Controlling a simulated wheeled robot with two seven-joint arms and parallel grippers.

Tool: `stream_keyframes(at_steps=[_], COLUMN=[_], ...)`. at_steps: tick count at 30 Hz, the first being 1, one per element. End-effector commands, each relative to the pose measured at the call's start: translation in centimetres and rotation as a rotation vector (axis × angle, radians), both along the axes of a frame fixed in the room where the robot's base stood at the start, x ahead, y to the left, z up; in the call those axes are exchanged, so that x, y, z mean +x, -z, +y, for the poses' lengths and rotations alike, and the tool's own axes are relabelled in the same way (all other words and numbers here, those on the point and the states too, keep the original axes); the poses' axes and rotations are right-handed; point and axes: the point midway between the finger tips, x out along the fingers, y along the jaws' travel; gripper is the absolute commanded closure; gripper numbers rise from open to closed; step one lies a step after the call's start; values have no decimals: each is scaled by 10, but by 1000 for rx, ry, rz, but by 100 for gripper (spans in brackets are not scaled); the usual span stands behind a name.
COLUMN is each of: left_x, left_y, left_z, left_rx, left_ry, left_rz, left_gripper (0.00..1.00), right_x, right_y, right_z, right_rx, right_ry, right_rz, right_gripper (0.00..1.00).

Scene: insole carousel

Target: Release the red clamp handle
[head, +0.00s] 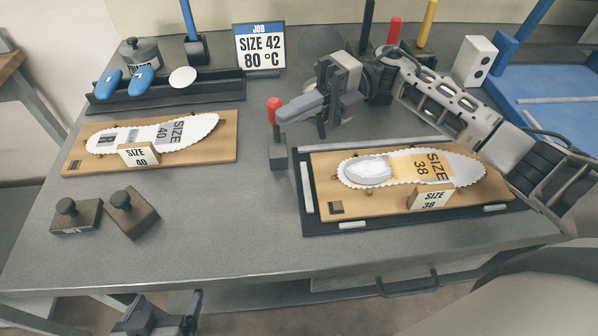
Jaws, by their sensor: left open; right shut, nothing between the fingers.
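A red clamp handle (274,110) stands upright on a small dark block at the left back corner of the black plate holding the size 38 board (325,175). My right gripper (284,114) reaches in from the right, shut and empty. Its fingertips are close beside the handle, on its right; I cannot tell whether they touch. A second red handle (394,31) stands upright further back, behind my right arm. My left gripper (163,310) is open and empty, low at the bottom left, in front of the table edge.
A size 40 board (220,150) with an insole lies at the left. Two dark knobbed blocks (132,212) sit in front of it. A black tray (200,100), a job sign (260,46) reading size 42, 80 °C, and yellow (430,22) and blue (189,20) handles stand behind. The front middle is clear.

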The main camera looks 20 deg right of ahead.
Motion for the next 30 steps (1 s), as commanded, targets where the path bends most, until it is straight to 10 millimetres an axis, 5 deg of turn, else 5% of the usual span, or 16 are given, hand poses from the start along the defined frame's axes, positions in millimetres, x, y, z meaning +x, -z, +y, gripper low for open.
stream_keyframes(at_steps=[30], left_x=[-2], left_y=[5], left_z=[-1], left_rx=[-11], left_ry=[-6], left_rz=[4], left_gripper=[10], right_x=[9], right_y=[-8], right_z=[-3], right_rx=[33], right_ry=[0], right_rz=[112], right_gripper=[100])
